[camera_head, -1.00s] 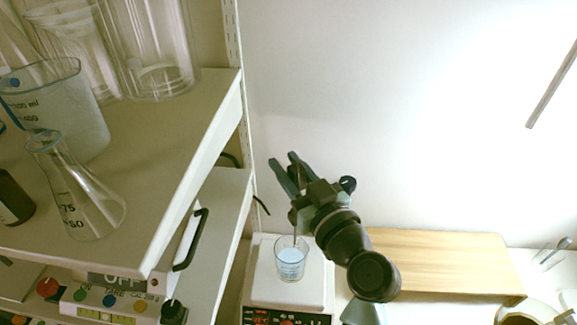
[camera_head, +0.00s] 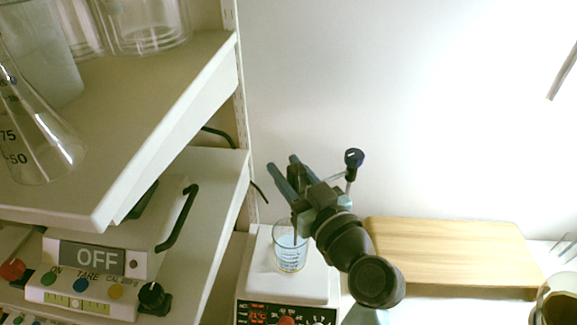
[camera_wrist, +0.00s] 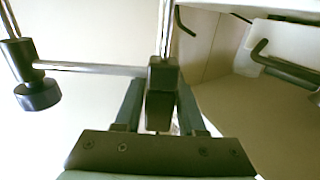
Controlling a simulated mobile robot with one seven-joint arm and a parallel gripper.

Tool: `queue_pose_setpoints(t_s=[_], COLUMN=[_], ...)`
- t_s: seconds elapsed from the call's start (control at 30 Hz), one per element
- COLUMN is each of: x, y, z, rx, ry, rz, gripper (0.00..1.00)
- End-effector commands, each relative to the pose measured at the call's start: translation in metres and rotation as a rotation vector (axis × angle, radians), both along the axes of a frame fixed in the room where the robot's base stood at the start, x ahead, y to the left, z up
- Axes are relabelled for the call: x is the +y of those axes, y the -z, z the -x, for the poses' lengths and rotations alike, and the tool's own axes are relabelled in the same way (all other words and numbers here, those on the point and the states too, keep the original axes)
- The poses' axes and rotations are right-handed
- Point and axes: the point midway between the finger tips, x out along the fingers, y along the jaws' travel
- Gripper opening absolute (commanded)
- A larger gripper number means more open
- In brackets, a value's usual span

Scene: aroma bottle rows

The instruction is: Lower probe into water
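A clear glass beaker (camera_head: 290,262) with bluish water stands on the white hotplate (camera_head: 322,279). A thin dark probe (camera_head: 296,228) hangs upright below my gripper (camera_head: 282,172), with its lower end inside the beaker's outline. I cannot tell whether its tip touches the water. In the wrist view my gripper (camera_wrist: 160,103) has its fingers on both sides of the dark clamp block (camera_wrist: 162,92) of the probe holder, apparently shut on it. A metal rod (camera_wrist: 95,68) runs left from this block to a black knob (camera_wrist: 38,95), which also shows in the head view (camera_head: 354,157).
Shelves on the left carry glassware, including a flask (camera_head: 38,145), and a panel marked OFF (camera_head: 97,258); the upper shelf edge overhangs close left of the hotplate. A wooden board (camera_head: 450,250) lies right of my arm.

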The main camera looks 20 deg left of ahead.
Motion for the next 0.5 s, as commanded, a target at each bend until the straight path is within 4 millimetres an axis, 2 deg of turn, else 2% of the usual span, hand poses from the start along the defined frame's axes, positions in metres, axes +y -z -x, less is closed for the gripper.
queue_pose_setpoints(t_s=[0.03,0.1,0.5], x=[0.0001,0.0001,-0.0050], y=[-0.0001,-0.0011,-0.0029], z=[0.0001,0.0001,0.0046], rx=[-0.001,-0.003,-0.008], ry=[0.000,0.000,0.001], rz=[-0.001,-0.001,-0.005], gripper=[0.50,0.62,0.62])
